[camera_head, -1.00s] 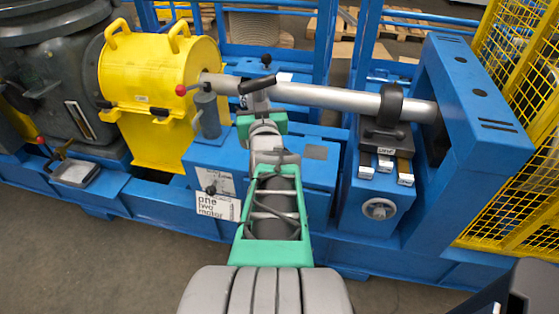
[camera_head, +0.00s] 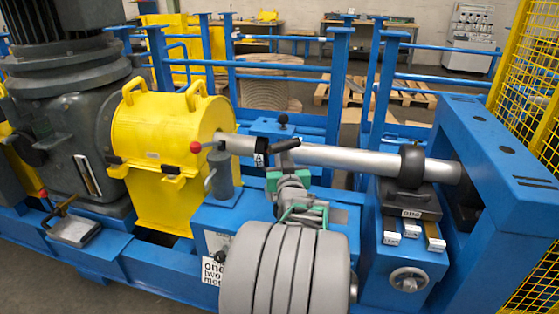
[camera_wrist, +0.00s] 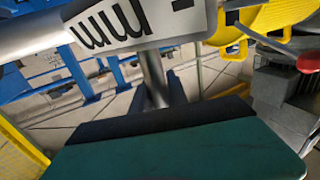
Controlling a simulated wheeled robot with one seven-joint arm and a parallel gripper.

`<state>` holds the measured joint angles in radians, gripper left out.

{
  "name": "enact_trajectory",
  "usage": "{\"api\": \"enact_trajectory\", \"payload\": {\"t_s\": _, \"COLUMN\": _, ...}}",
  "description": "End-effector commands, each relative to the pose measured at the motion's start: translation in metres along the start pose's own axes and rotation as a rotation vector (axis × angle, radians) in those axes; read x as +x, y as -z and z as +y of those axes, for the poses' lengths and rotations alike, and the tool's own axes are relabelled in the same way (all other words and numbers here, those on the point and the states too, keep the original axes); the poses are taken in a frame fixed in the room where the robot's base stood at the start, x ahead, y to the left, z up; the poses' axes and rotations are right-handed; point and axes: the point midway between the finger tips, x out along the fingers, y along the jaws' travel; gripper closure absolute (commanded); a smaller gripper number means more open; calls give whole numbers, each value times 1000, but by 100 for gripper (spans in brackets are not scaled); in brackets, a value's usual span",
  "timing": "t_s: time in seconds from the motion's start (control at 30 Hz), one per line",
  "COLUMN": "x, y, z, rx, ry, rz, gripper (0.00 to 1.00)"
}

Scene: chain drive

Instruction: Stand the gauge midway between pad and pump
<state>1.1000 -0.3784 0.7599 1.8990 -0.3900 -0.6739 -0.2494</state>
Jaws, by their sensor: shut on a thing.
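My gripper (camera_head: 273,170) is shut on the gauge (camera_head: 260,158), a small grey body with black marks, held up in front of the long silver tube. In the wrist view the gauge (camera_wrist: 125,22) fills the top, showing "mm" lettering and a grey stem above the dark fingertip edge. The pump (camera_head: 222,178), a grey cylinder with a red-knobbed lever, stands on the blue box to the left of my gripper. The pad (camera_head: 338,216), a dark flat patch, lies on the blue box to the right, partly hidden by my arm. The gauge's lower end is not clear.
The silver tube (camera_head: 345,158) runs behind my gripper to the blue frame. A yellow housing (camera_head: 165,145) stands to the left. A black clamp block (camera_head: 410,200) stands to the right. A yellow mesh fence (camera_head: 530,80) is at the far right.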

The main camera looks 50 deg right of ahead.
Motion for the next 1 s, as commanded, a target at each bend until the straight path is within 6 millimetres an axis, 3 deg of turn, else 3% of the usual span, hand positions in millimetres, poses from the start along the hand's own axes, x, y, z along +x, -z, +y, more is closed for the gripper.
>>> {"api": "enact_trajectory", "payload": {"t_s": 0.17, "x": 7, "y": -4, "z": 3, "rx": -3, "ry": 0, "rz": 13, "gripper": 100}}
{"api": "enact_trajectory", "payload": {"t_s": 0.43, "x": 10, "y": -39, "z": 7, "rx": -1, "ry": -4, "rz": 12, "gripper": 100}}
{"api": "enact_trajectory", "payload": {"t_s": 0.87, "x": 10, "y": -42, "z": 8, "rx": -2, "ry": -6, "rz": 13, "gripper": 100}}
{"api": "enact_trajectory", "payload": {"t_s": 0.9, "x": 9, "y": -47, "z": 8, "rx": 0, "ry": -6, "rz": 0, "gripper": 78}}
{"api": "enact_trajectory", "payload": {"t_s": 1.0, "x": 9, "y": -47, "z": 8, "rx": 0, "ry": -6, "rz": 0, "gripper": 70}}
